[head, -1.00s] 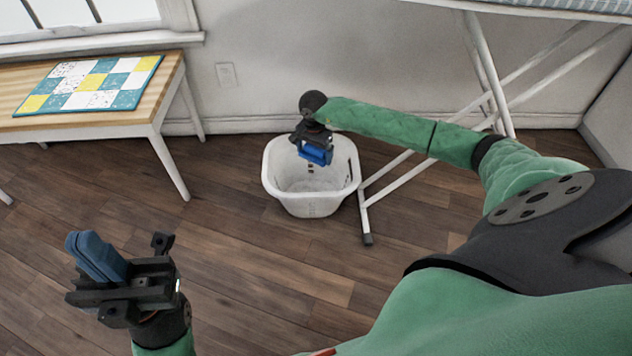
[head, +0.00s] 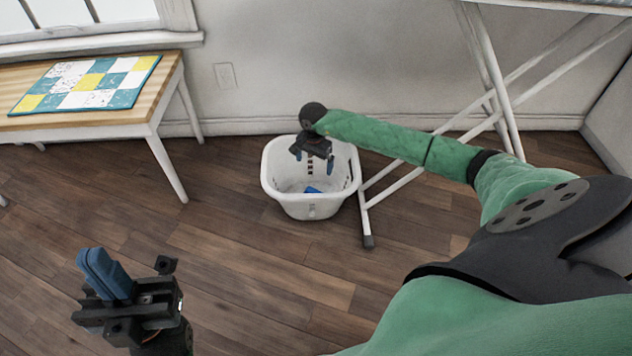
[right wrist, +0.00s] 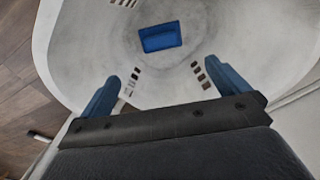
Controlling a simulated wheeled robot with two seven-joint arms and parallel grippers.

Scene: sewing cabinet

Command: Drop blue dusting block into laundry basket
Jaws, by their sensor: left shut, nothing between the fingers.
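The blue dusting block (head: 312,190) lies on the floor of the white laundry basket (head: 310,209). In the right wrist view the block (right wrist: 160,37) rests inside the basket (right wrist: 75,50), below and apart from my fingers. My right gripper (head: 314,167) is over the basket's opening, with its fingers spread and nothing between them; the right wrist view shows the two blue fingertips (right wrist: 168,90) wide apart. My left gripper (head: 100,272) is at the lower left of the head view, shut and empty, far from the basket.
A wooden table (head: 100,125) with a patchwork mat (head: 87,82) stands at the left. White ironing-board legs (head: 365,215) stand close to the basket's right side. The wall is behind the basket. The wood floor (head: 230,240) in front is clear.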

